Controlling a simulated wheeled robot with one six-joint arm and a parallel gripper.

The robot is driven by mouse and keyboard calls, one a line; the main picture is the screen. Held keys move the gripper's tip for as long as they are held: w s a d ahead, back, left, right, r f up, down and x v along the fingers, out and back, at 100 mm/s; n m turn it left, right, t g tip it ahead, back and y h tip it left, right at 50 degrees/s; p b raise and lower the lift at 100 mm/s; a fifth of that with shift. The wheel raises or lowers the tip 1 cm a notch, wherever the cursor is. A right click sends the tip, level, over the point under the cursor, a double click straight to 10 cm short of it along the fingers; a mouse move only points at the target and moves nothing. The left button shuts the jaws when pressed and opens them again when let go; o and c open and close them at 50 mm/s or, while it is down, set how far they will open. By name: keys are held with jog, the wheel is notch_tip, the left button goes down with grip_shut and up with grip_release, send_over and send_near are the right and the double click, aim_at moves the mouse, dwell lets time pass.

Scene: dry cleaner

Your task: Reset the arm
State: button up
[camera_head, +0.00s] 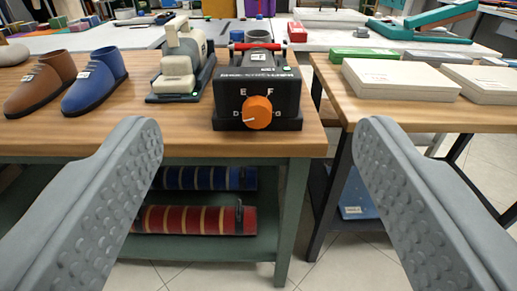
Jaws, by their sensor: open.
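My gripper (261,150) is open and empty, with one grey finger at the lower left and one at the lower right. The fingertips show in front of the wooden tables. Between them, farther off, is a black box with an orange knob (258,112) and letters around the knob, at the front edge of the left table. Nothing is between the fingers.
The left wooden table (180,138) bears a brown shoe (38,82), a blue shoe (92,82) and a cream machine (180,68). The right table (452,117) holds pale boxes (400,80). Striped rolls (185,218) lie on the lower shelf. Tiled floor shows between the tables.

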dwell(0.4)
jog(key=s+r, duration=0.6)
jog(key=s, duration=0.4)
jog(key=s+r, duration=0.5)
jog(key=s, duration=0.4)
jog(key=shift+s+d+r, duration=0.15)
jog(key=shift+s+r, duration=0.25)
